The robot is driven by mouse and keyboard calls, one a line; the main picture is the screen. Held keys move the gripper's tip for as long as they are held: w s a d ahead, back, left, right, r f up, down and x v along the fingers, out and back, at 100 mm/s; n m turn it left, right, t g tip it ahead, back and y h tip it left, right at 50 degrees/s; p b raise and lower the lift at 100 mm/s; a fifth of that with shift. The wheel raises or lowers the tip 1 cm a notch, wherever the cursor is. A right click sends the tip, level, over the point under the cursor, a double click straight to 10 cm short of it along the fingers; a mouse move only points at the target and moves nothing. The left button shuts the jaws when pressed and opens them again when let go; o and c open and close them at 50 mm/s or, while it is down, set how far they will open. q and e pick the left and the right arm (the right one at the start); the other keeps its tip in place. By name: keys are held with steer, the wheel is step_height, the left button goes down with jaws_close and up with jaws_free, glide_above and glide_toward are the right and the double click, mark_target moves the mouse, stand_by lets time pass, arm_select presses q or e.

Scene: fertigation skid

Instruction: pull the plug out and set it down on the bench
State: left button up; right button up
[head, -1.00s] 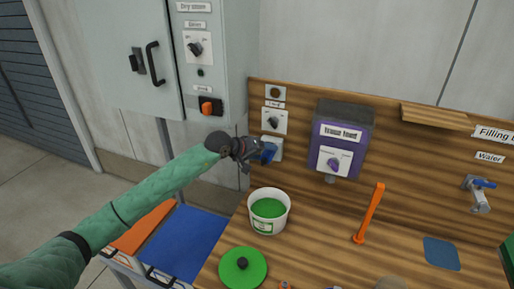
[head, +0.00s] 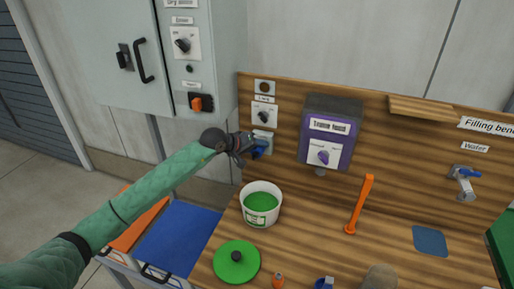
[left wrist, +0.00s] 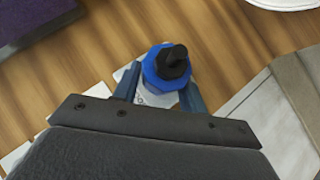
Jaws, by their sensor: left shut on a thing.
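The blue plug (head: 260,148) is at the pale socket (head: 265,136) low on the left of the wooden back panel. My left gripper (head: 248,147) is shut on the plug. In the left wrist view the plug (left wrist: 158,66), blue with a black end, sits between the two fingers (left wrist: 160,88). A pale plate shows behind it. I cannot tell whether the plug is still seated in the socket or just clear of it. The wooden bench (head: 310,235) lies below. My right gripper is not in view.
A white tub with green contents (head: 261,205) stands on the bench below the plug. A purple unit (head: 328,135) hangs right of the socket. Bench between tub and lever is clear.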

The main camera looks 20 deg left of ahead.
arm_select(q)
steer(key=shift+c, duration=0.5)
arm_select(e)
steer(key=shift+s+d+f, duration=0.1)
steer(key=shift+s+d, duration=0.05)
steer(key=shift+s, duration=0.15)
arm_select(q)
steer(key=shift+s+a+f, duration=0.1)
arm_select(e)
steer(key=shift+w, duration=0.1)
